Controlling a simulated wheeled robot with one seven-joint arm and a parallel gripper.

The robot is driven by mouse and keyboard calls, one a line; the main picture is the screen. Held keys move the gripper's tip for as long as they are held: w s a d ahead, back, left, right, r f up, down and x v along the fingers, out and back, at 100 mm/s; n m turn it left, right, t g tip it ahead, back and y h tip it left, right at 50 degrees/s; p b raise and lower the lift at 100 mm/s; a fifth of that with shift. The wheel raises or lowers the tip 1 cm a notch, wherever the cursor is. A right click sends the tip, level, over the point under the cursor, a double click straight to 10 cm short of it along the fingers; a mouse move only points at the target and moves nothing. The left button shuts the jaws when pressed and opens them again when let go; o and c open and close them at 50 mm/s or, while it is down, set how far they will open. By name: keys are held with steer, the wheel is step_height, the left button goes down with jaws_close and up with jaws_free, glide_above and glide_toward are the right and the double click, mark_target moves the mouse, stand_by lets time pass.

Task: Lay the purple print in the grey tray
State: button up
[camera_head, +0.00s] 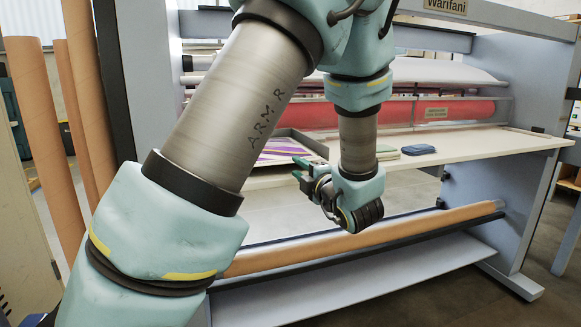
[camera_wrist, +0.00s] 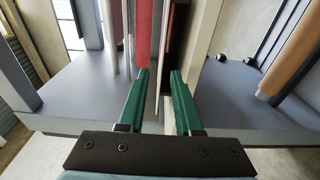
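The purple print (camera_head: 283,147), with white and yellow areas, shows in the head view just right of my arm link. It appears to lie within the grey tray (camera_head: 308,139) on the laminator's table; my arm hides their left parts. My gripper (camera_head: 298,168) is at the table's front edge, right of and slightly below the print in the picture. In the wrist view my gripper (camera_wrist: 160,75) has its two green fingers apart, with no print visible between them. A thin pale edge, seen end-on, shows beyond and between the fingers.
The pale table (camera_head: 480,143) holds a blue folded item (camera_head: 418,149) and a green item (camera_head: 387,153) to the right. A red roll (camera_head: 455,109) runs behind. A brown roll (camera_head: 400,225) lies low in front. Brown tubes (camera_head: 45,130) stand at left.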

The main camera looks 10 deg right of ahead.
steer(key=a+v, duration=0.1)
steer(key=v, duration=0.3)
steer(key=s+a+f+n+g+y, duration=0.25)
steer(key=a+f+n+g, duration=0.2)
steer(key=a+n, duration=0.45)
steer(key=s+a+f+n+g+y, duration=0.1)
steer(key=a+f+n+g+y, duration=0.2)
steer(key=a+n+g, duration=0.45)
steer(key=s+a+f+n+g+h, duration=0.1)
steer(key=s+a+n+h, duration=0.1)
steer(key=n, duration=0.9)
steer(key=s+a+f+n+g+h, duration=0.1)
steer(key=s+a+f+n+h, duration=0.1)
steer(key=n, duration=0.9)
steer(key=s+a+f+n+g+h, duration=0.1)
steer(key=n+h, duration=0.4)
steer(key=n, duration=0.7)
steer(key=shift+s+a+f+g+h, duration=0.2)
steer(key=shift+s+a+g+h, duration=0.25)
steer(key=shift+s, duration=0.7)
steer(key=shift+a+r, duration=0.1)
steer(key=shift+a, duration=0.05)
steer(key=shift+r+p, duration=0.85)
steer(key=shift+r, duration=0.1)
